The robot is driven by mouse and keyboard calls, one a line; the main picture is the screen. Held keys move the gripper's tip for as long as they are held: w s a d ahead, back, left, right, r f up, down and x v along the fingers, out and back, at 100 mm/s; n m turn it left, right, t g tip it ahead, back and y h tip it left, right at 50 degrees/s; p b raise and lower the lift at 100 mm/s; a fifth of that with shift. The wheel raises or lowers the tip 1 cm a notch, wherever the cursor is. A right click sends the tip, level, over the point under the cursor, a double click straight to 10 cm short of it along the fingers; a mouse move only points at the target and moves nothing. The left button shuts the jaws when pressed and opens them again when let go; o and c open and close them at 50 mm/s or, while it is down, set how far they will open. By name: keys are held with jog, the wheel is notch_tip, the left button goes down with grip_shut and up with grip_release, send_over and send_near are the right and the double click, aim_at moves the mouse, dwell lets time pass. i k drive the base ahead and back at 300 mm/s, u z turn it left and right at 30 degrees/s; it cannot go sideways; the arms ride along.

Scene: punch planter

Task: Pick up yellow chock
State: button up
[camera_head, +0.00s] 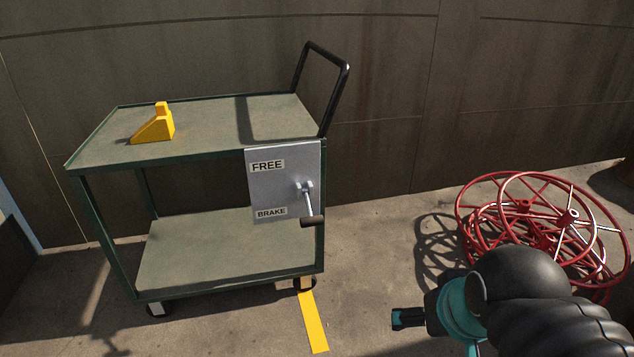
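The yellow chock (155,125) is a wedge with a raised block on its higher right end. It sits on the top shelf of a green cart (205,125), toward the left side. My gripper (397,319) is at the lower right, in front and to the right of the cart, well away from the chock. It points left, and nothing shows in it. Its fingers are small and dark here, so I cannot tell whether they are open or shut.
The cart has a black push handle (345,85) and a grey panel (262,195) marked FREE and BRAKE, with a lever (308,202) low. Red wheels (540,220) lie stacked at right. A yellow strip (313,322) marks the floor. A wall (400,80) stands behind.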

aim_at(160, 128)
jog(key=u, duration=0.45)
jog(key=k, duration=0.45)
jog(key=u, duration=1.05)
jog(key=i, duration=0.9)
jog(key=u, duration=0.45)
